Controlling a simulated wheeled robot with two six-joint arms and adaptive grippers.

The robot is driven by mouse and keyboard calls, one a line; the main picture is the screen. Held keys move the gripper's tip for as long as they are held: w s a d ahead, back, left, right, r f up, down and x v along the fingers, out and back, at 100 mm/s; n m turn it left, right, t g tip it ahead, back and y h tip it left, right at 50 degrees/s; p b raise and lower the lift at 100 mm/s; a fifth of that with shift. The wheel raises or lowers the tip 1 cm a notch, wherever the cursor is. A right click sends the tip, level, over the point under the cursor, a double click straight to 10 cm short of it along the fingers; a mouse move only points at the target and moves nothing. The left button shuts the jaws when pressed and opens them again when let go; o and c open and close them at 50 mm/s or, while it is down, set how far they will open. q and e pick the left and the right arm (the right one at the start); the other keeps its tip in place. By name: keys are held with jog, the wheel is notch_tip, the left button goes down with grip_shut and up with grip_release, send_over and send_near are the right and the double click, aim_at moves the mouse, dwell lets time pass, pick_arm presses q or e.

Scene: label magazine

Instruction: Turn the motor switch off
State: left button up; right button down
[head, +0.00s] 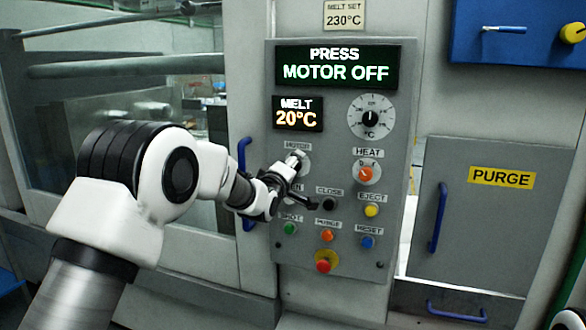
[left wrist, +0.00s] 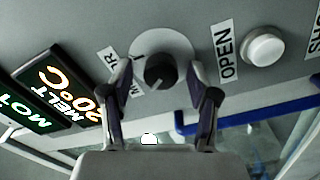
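The motor switch, a black rotary knob (left wrist: 160,70) on a round pale plate, is in the middle of the left wrist view beside a partly hidden MOTOR label. In the head view its plate (head: 299,158) shows just above my gripper on the grey control panel (head: 340,255). My left gripper (left wrist: 160,76) has its two fingers on either side of the knob, with visible gaps between them and it. It is open and holds nothing. In the head view my left gripper (head: 292,184) partly covers the switch.
A display (head: 337,68) reads PRESS MOTOR OFF, and another (head: 298,114) reads MELT 20°C. The heat knob (head: 366,173) and several push buttons lie to the right and below. The white OPEN button (left wrist: 264,48) is close to my gripper. A blue handle (head: 245,180) stands left of the panel.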

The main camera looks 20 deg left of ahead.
pick_arm(q)
jog(key=s, duration=1.2)
jog(key=shift+a+f, duration=0.2)
jog(key=shift+a, duration=0.05)
